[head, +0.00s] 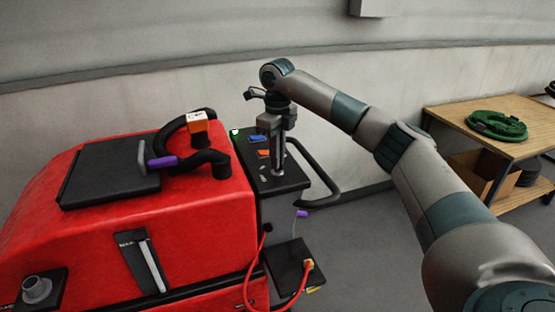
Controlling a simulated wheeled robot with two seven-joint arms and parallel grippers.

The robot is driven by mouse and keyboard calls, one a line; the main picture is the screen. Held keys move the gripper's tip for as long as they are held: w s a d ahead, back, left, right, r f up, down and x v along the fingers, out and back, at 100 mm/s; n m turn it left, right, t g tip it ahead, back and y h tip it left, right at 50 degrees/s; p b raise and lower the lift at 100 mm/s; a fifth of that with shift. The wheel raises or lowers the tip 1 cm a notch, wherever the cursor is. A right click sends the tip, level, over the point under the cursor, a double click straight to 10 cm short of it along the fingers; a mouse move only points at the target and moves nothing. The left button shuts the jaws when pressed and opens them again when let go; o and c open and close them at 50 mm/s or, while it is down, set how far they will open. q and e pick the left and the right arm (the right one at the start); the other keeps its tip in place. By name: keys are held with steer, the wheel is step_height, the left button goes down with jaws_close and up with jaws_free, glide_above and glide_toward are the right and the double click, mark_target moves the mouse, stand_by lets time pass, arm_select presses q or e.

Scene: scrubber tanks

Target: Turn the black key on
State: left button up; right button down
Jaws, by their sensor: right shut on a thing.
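The red scrubber machine (185,215) has a dark control panel (293,183) at its right end. My right gripper (279,173) comes down from above onto this panel, its fingers pointing down. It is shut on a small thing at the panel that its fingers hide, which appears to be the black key. The key's own shape and angle cannot be made out. A blue switch (257,138) and an orange switch (263,153) sit just left of the fingers. A green light (236,132) glows at the panel's far left corner. My left gripper is not in view.
A black handlebar (322,172) curves around the panel's right side. A black hose (205,160) and purple-handled lever (162,162) lie on the tank. A red cable (249,285) hangs at the front. A wooden table (480,110) with a green coiled hose (497,126) stands at right.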

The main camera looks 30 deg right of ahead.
steer(key=shift+m, duration=0.6)
steer(key=c, duration=1.8)
jaws_free()
steer(key=shift+r, duration=0.1)
steer(key=shift+r+b, duration=0.3)
steer(key=shift+r, duration=0.1)
step_height(320, 180, up, 5)
steer(key=shift+f+b, duration=0.1)
steer(key=shift+b, duration=0.75)
steer(key=shift+r, duration=5.85)
